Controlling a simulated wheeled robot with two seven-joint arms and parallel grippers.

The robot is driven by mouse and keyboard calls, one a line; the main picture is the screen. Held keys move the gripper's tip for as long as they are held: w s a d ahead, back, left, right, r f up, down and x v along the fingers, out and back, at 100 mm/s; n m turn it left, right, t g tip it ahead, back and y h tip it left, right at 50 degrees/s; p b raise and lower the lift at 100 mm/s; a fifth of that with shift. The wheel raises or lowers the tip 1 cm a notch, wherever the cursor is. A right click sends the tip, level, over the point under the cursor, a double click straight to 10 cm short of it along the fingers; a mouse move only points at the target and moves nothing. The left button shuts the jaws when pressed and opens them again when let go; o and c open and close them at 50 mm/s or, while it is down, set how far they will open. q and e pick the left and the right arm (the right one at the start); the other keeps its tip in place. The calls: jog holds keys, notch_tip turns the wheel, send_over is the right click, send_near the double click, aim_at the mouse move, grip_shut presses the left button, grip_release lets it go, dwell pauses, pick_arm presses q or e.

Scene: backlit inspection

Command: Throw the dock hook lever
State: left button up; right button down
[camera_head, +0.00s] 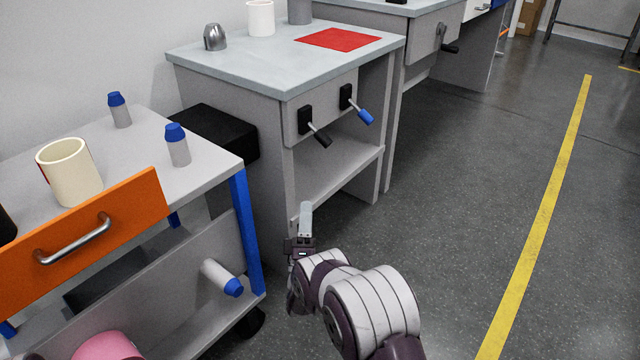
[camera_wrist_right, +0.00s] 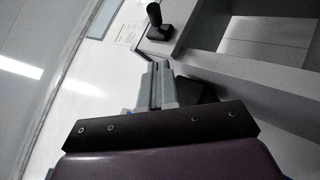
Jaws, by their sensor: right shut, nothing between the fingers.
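Two levers stick out from the front panel of the grey cabinet. One has a black grip (camera_head: 320,138) and the other, to its right, has a blue grip (camera_head: 363,116). A third lever with a black grip (camera_head: 449,48) is on the bench farther back. I cannot tell from any label which is the dock hook lever. My right gripper (camera_head: 305,208) is shut and empty, below and in front of the cabinet levers, touching neither. In the right wrist view its fingers (camera_wrist_right: 157,75) are together, and a black lever grip (camera_wrist_right: 154,14) shows beyond them. My left gripper is out of view.
An orange-fronted cart (camera_head: 80,240) with bottles and a mug (camera_head: 70,172) stands at the left, close to my right arm. The cabinet top (camera_head: 270,62) carries a red mat (camera_head: 339,39). Open floor (camera_head: 470,160) lies to the right, with a yellow line (camera_head: 545,205).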

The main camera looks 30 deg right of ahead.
jog(key=b, duration=0.3)
send_near(319, 134)
jog(key=w+a+f, duration=0.1)
jog(key=w+a, duration=0.1)
pick_arm(q)
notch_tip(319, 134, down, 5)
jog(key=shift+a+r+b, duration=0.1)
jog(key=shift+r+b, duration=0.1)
jog(key=shift+b, duration=0.6)
pick_arm(e)
jog(key=d+r, duration=0.1)
jog(key=d, duration=0.1)
jog(key=d+r, duration=0.1)
jog(key=d, duration=0.1)
jog(key=shift+w+d+r, duration=0.1)
jog(key=shift+w+r, duration=0.25)
